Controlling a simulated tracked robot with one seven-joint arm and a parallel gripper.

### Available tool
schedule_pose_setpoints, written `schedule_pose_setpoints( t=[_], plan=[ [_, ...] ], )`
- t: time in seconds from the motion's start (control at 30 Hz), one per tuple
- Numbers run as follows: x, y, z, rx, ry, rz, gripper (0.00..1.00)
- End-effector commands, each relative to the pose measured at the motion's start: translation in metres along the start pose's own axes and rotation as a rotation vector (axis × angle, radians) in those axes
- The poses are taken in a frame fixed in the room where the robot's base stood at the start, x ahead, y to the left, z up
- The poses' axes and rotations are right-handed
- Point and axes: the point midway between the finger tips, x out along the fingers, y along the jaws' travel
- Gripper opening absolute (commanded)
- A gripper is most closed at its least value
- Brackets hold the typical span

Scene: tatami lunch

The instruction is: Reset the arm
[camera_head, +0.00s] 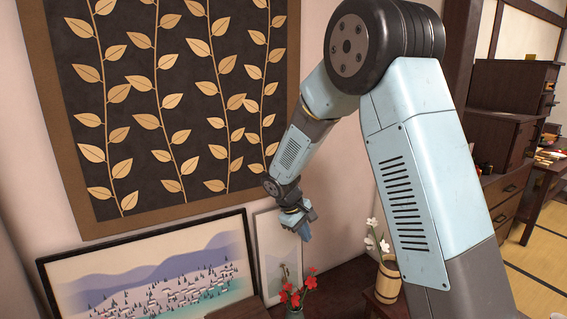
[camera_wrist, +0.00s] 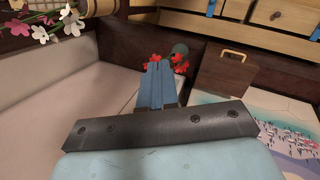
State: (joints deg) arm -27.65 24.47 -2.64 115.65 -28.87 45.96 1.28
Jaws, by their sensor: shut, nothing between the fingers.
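My arm rises on the right of the head view, bends at a dark joint and reaches down and left towards the wall. My gripper (camera_head: 305,232) hangs at its end, in front of a small pale framed picture (camera_head: 268,245) and above red flowers (camera_head: 296,291). In the wrist view my gripper (camera_wrist: 158,68) shows its two blue fingers together, with nothing between them. Red flowers (camera_wrist: 181,62) show just beyond the fingertips there; I cannot tell how far apart they are.
A leaf-pattern hanging (camera_head: 175,95) covers the wall. A snow-scene picture (camera_head: 150,272) leans below it. White flowers in a wooden vase (camera_head: 388,280) stand beside my arm. Dark drawers (camera_head: 498,140) stand at right, with open tatami (camera_head: 545,240) near them. A handled wooden box (camera_wrist: 222,80) shows in the wrist view.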

Motion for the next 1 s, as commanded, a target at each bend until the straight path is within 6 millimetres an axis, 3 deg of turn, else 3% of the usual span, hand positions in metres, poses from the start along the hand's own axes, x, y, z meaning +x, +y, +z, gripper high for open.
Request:
schedule_pose_setpoints(
  t=[0.2, 0.5, 1.0],
  plan=[
    [-0.047, 0.028, 0.050, 0.130, 0.055, -0.033, 0.00],
    [-0.100, 0.048, 0.123, 0.298, 0.128, -0.077, 0.00],
    [-0.165, 0.045, 0.243, 0.558, 0.268, -0.136, 0.00]
  ],
)
